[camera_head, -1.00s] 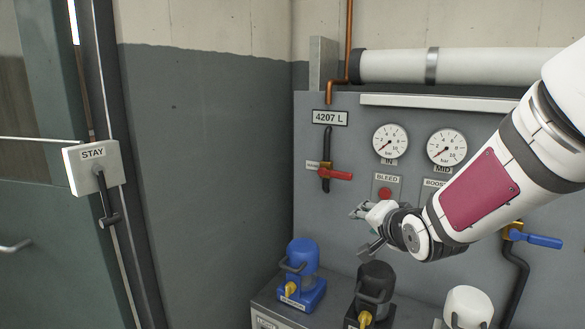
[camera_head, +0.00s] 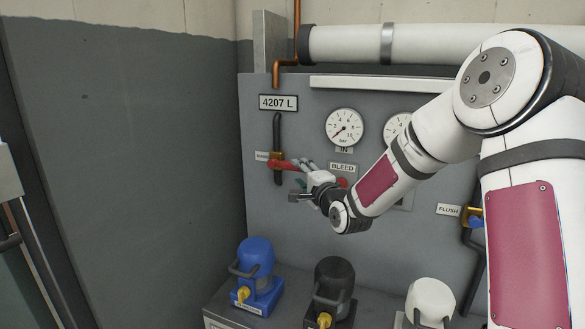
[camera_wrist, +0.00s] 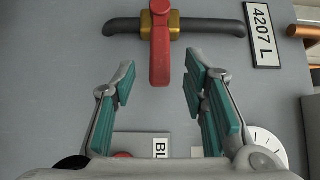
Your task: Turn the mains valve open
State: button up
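The mains valve is a brass body (camera_head: 277,158) with a red lever (camera_head: 283,165) on a dark vertical pipe under the "4207 L" plate. The lever lies across the pipe and points right in the head view. In the wrist view the red lever (camera_wrist: 160,50) reaches down from the brass body (camera_wrist: 160,24), its tip between the fingertips. My gripper (camera_head: 298,181) is open beside the lever's free end; it also shows in the wrist view (camera_wrist: 161,68), with gaps on both sides of the lever.
A "BLEED" label (camera_head: 342,167) and red button (camera_head: 342,182) sit just right of my gripper. Gauges (camera_head: 345,127) are above. Blue (camera_head: 257,277), black (camera_head: 331,293) and white (camera_head: 431,302) units stand below. A "FLUSH" valve (camera_head: 473,216) is at right. The left wall is bare.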

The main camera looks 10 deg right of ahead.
aim_at(294, 168)
jog(key=w, duration=0.4)
jog(key=w+a, duration=0.1)
jog(key=w, duration=0.1)
jog(key=shift+w, duration=0.1)
grip_shut()
